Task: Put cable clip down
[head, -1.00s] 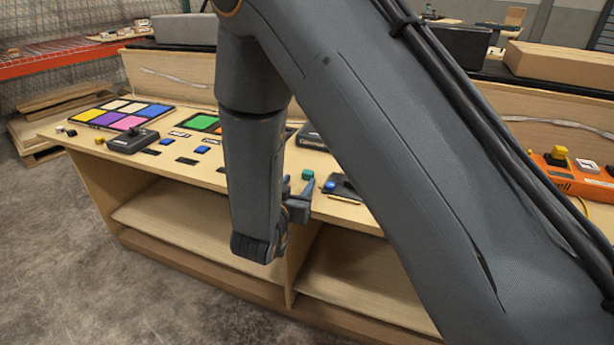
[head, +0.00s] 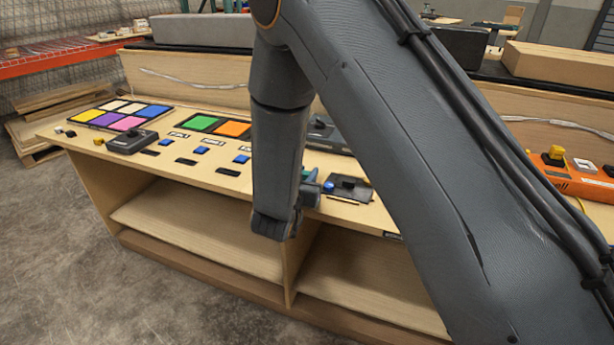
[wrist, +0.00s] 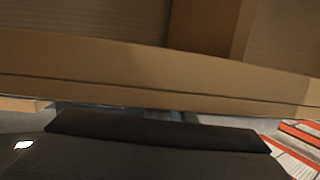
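My gripper (head: 309,194) is at the front edge of the wooden console table (head: 222,178), in the head view. It is small there and partly covered by my own wrist, so I cannot tell whether its fingers are open or shut. I cannot make out a cable clip in either view. The wrist view shows a dark shape across the bottom and a wooden board above it, with no clear fingertips or held object.
A teal-green piece (head: 308,174), a blue button (head: 328,186) and a black device (head: 349,187) sit by my gripper. An orange box (head: 575,180) stands at right.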

